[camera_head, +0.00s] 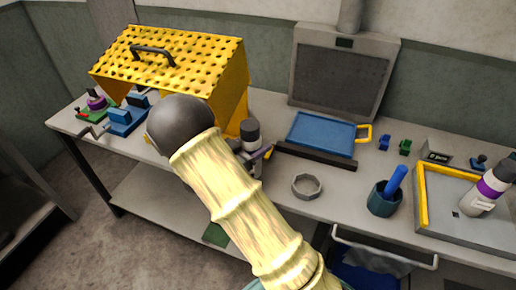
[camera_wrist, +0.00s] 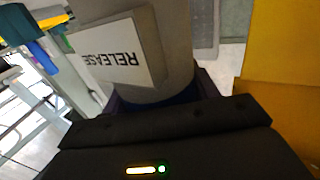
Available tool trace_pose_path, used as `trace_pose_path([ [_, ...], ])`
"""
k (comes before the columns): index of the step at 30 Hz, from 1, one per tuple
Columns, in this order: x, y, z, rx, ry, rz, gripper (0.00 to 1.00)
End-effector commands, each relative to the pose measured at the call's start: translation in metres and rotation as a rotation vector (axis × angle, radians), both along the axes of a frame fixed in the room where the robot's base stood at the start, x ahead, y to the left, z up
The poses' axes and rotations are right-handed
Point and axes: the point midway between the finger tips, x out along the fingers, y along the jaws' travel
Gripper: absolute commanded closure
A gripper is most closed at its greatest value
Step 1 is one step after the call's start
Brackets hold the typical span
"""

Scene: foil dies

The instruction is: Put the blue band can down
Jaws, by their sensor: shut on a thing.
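The blue band can is large in the wrist view (camera_wrist: 185,45), a grey cylinder with a white label reading RELEASE upside down. A strip of blue shows at its lower edge, just above my gripper body. My gripper (camera_head: 255,157) is shut on the can, which shows in the head view (camera_head: 250,134) as a small grey cylinder with a dark top. My arm partly hides the gripper and the can there. They are beside the open side of the yellow perforated hood, over the workbench. I cannot tell whether the can's base touches the bench.
The yellow hood (camera_head: 215,75) stands close on the left. A dark bar (camera_head: 315,157) and a blue tray (camera_head: 321,133) lie to the right. A grey ring (camera_head: 306,186), a teal cup (camera_head: 383,200) and a purple-banded can (camera_head: 487,190) are farther right. Bare bench surrounds the ring.

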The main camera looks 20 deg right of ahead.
Motion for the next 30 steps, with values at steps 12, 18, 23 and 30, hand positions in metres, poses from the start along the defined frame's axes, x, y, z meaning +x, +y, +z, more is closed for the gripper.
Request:
trace_pose_path([
  [12, 0.006, -0.014, 0.001, -0.001, 0.000, -0.002, 0.79],
  [18, 0.006, -0.011, -0.028, -0.002, 0.001, 0.001, 0.79],
  [23, 0.006, -0.011, -0.035, 0.000, -0.001, 0.000, 0.79],
  [30, 0.006, -0.011, -0.036, 0.000, -0.001, 0.000, 0.79],
])
